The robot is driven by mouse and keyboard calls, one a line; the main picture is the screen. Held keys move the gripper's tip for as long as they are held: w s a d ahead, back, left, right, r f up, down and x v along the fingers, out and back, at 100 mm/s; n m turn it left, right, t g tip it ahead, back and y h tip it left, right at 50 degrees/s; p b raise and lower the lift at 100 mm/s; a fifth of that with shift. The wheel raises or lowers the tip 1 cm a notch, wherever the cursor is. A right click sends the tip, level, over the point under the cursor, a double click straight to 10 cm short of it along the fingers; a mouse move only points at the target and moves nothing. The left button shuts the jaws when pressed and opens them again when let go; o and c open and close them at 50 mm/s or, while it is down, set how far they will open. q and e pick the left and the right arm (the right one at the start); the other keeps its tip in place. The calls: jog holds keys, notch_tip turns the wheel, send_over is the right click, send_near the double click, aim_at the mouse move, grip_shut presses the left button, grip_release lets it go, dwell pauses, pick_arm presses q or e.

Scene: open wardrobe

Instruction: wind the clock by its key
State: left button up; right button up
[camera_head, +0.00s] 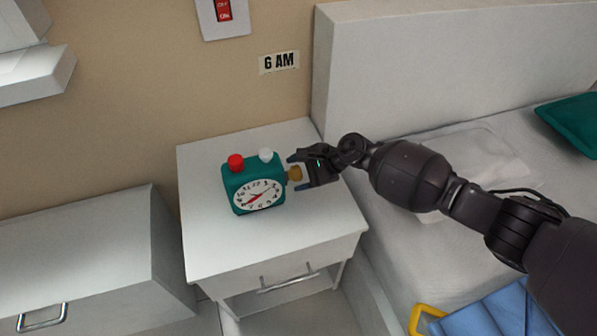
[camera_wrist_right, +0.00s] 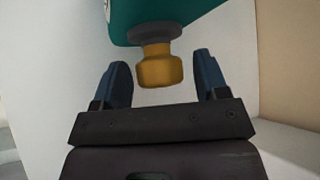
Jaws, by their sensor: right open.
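The teal clock (camera_head: 238,178) stands upright on the white nightstand (camera_head: 215,250), with a red button and a white button on top and a white dial facing front. Its yellow key (camera_head: 294,173) sticks out of the clock's right side. My right gripper (camera_head: 297,173) is open at the key, one finger behind it and one in front. In the right wrist view the key (camera_wrist_right: 160,68) lies between the two blue fingertips (camera_wrist_right: 161,75), with a gap on each side. The clock's teal body (camera_wrist_right: 180,12) shows beyond it. My left gripper is not in view.
A bed (camera_head: 450,75) stands to the right of the nightstand. A white cabinet (camera_head: 80,250) stands at the left. The nightstand top is otherwise clear.

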pick_arm(q)
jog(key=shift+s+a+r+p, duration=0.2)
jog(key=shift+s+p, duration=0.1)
jog(key=shift+p, duration=0.6)
pick_arm(e)
jog(key=v, duration=1)
jog(key=shift+d, duration=0.3)
jog(key=shift+r, duration=0.1)
